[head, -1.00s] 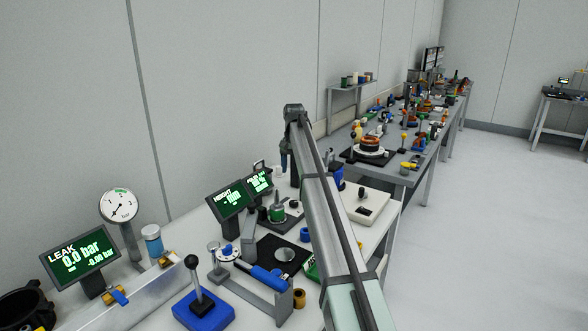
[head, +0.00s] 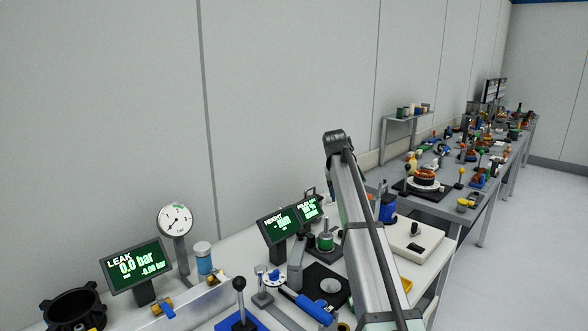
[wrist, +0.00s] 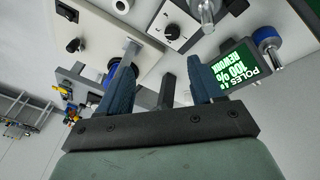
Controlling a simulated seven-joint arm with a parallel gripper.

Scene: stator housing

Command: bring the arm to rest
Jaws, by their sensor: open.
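My gripper (wrist: 160,78) shows in the wrist view with its two blue-grey fingers spread apart. I see nothing held between them. A dark grey post (wrist: 167,88) shows in the gap, beyond the fingers; I cannot tell how far. In the head view my arm rises from the bottom right over the bench to a dark joint at its top. The gripper itself is mostly hidden there behind the arm.
The green poles display (wrist: 236,92) is close right of the fingers in the wrist view. On the bench stand the height display (head: 281,225), leak display (head: 138,265), gauge (head: 175,221) and a blue-based lever (head: 240,296). A second bench lies beyond; floor at right is clear.

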